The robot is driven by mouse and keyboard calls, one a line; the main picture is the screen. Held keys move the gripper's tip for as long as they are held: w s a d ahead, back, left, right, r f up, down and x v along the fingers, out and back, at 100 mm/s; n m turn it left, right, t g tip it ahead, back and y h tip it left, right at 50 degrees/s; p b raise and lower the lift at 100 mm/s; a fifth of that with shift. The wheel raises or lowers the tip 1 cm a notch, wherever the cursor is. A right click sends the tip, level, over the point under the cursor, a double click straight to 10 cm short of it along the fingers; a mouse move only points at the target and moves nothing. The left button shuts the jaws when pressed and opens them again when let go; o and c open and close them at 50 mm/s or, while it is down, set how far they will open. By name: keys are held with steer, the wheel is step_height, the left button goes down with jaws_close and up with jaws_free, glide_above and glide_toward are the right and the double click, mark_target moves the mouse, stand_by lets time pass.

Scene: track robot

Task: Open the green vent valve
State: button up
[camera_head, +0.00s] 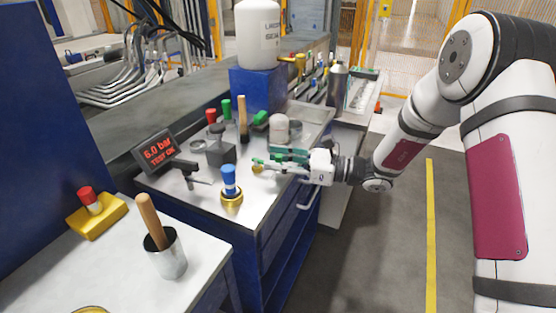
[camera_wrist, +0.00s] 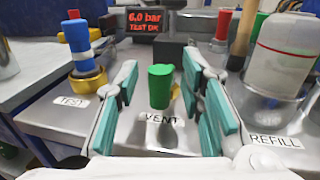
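The green vent valve (camera_wrist: 160,86) stands upright behind the VENT label in the wrist view, centred between my two teal-padded fingers. My gripper (camera_wrist: 162,72) is open, with one finger on each side and a visible gap to the green handle on both sides. In the head view my gripper (camera_head: 274,163) reaches in from the right, low over the bench top. A small green piece, apparently the vent valve (camera_head: 258,161), shows at its fingertips there, partly hidden. I cannot tell how far the fingers reach past the handle.
A blue-topped brass valve (camera_head: 231,185) labelled TEST stands close to the left finger. A white-domed part (camera_wrist: 285,52) stands by the REFILL label on the right. A display (camera_head: 157,150) reads 6.0 bar TEST OK. Red, green and wooden handles stand behind.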

steer(key=shift+c, duration=0.2)
jaws_close()
steer(key=shift+a, duration=0.1)
